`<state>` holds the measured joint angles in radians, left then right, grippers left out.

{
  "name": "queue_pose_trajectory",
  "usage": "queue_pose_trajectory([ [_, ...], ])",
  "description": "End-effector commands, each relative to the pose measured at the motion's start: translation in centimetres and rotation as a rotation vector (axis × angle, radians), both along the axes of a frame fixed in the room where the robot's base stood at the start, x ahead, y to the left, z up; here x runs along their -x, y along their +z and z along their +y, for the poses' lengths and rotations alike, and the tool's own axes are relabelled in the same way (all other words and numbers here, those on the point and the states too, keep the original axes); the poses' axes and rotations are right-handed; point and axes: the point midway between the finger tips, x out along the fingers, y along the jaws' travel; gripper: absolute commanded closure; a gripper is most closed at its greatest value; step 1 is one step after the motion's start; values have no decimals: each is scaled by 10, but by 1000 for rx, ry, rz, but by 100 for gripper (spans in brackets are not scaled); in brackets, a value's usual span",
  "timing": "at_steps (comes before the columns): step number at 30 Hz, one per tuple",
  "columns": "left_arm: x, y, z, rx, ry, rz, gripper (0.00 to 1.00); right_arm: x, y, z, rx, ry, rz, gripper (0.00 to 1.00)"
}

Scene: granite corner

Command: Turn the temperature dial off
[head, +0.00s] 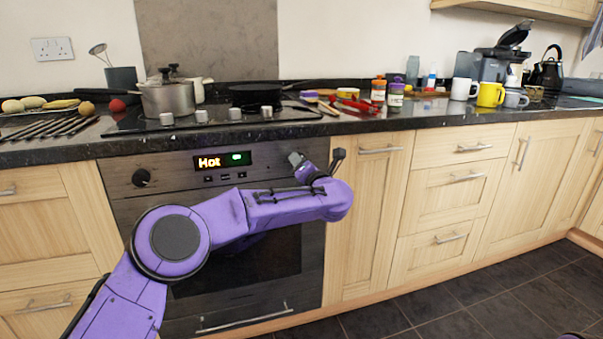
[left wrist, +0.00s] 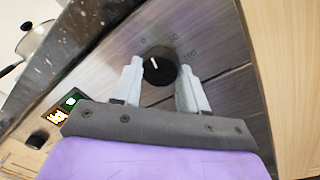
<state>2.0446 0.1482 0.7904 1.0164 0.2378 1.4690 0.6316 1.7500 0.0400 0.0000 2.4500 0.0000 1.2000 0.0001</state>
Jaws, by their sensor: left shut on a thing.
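The temperature dial (left wrist: 158,66) is a round black knob with a white pointer line, on the dark oven panel (left wrist: 215,70). Printed numbers sit around its upper side; the pointer is tilted toward the low-number side. My left gripper (left wrist: 155,78) has one pale finger on each side of the knob and is shut on it. In the head view my left gripper (head: 298,162) is at the right end of the oven panel, and the arm and gripper hide this dial. The lit display (head: 222,160) reads "Hot" beside a green light. My right gripper is not in view.
A second black knob (head: 141,177) is at the panel's left end. The hob (head: 215,118) above has several front knobs, a pot (head: 167,98) and a dark pan (head: 262,93). Jars, mugs and a coffee machine stand on the counter at right. The oven handle (head: 245,318) is low in front.

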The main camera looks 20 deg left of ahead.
Motion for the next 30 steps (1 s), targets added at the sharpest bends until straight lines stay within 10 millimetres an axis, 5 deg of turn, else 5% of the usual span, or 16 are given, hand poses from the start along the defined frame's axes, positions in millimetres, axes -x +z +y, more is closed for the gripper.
queue_pose_trajectory([
  [9,0,-3,-2,139,-1,-91,87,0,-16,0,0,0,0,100],
  [29,0,-1,-2,191,-1,-127,87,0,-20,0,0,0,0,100],
  [30,0,-1,-2,191,-1,-127,54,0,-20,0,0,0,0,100],
])
